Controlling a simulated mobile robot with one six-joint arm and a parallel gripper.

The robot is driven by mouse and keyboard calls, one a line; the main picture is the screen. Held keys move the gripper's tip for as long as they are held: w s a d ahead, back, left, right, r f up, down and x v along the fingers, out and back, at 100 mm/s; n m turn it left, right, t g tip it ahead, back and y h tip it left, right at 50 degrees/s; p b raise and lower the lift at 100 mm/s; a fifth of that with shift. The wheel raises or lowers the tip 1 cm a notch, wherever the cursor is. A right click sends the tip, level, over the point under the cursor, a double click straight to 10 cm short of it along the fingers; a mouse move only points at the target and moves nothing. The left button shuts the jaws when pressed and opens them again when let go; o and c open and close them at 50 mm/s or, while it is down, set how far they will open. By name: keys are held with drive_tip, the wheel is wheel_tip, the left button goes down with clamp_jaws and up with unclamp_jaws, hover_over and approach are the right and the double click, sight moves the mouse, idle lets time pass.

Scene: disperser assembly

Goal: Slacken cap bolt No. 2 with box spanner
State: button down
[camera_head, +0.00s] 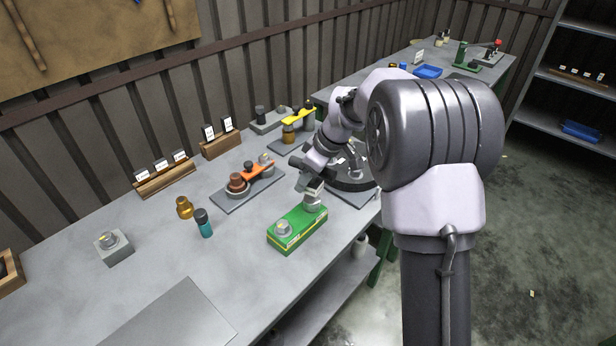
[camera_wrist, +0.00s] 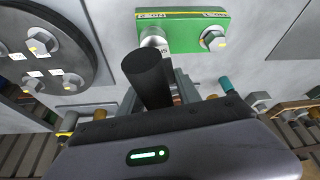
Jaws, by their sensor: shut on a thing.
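My gripper (camera_head: 312,186) is over the right end of a green block (camera_head: 298,232) on the bench. It is shut on the box spanner, which shows in the wrist view as a thick dark cylinder (camera_wrist: 147,70) with a silver end (camera_wrist: 155,40) at the block. Whether this end rests on the block or fits over something is hidden. A hex bolt (camera_head: 283,228) is at the block's other end; it also shows in the wrist view (camera_wrist: 212,40). A dark round disc (camera_wrist: 75,50) carries hex bolts (camera_wrist: 42,40) with small white labels.
An orange lever (camera_head: 258,171) on a grey plate lies left of my gripper. A teal-and-black cylinder (camera_head: 204,223), a brass piece (camera_head: 184,207) and a grey block with a bolt (camera_head: 113,246) stand farther left. The bench's front left holds a flat plate (camera_head: 172,318).

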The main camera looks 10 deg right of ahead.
drive_tip(key=shift+m+b, duration=0.3)
drive_tip(key=shift+r+p, duration=2)
drive_tip(key=shift+r, duration=0.6)
